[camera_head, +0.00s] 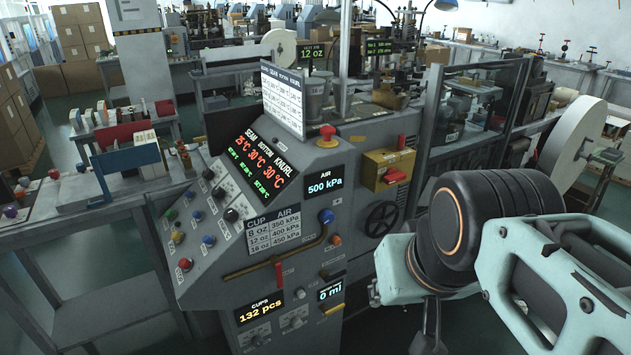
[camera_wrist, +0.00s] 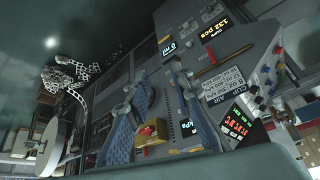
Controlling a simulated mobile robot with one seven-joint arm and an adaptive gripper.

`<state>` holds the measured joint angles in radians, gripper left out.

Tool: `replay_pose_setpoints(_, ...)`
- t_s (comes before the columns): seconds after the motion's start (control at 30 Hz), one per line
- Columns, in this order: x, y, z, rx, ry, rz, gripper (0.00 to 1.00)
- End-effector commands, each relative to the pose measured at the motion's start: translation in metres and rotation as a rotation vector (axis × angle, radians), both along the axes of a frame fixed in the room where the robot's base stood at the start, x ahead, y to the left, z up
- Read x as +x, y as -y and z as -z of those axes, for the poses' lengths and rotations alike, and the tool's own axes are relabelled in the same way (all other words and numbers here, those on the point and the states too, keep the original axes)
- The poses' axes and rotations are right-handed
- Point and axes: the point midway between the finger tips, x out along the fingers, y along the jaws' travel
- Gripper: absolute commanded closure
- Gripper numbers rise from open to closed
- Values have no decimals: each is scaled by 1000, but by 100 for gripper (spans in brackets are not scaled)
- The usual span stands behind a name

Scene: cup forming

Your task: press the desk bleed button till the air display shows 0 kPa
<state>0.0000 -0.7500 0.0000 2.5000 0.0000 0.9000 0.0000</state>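The air display (camera_head: 324,186) on the sloped grey desk panel reads 500 kPa in the head view. It also shows in the wrist view (camera_wrist: 187,128), partly hidden by a finger. A blue knob (camera_head: 326,215) and an orange one (camera_head: 336,239) sit just below it, by a brass pipe. I cannot tell which control is the bleed button. My gripper (camera_wrist: 153,82) is open and empty in the wrist view, its two fingers apart in front of the desk. In the head view my arm is at the right, apart from the panel.
A red mushroom button (camera_head: 327,134) tops the desk. A yellow box (camera_head: 388,168) and a black handwheel (camera_head: 381,219) are right of the display.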

Motion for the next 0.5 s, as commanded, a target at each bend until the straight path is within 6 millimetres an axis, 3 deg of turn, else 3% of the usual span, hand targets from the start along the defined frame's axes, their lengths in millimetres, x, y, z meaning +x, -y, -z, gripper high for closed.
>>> replay_pose_setpoints(0.17,0,0,0,0,0,0,100)
replay_pose_setpoints(0.5,0,0,0,0,0,0,100)
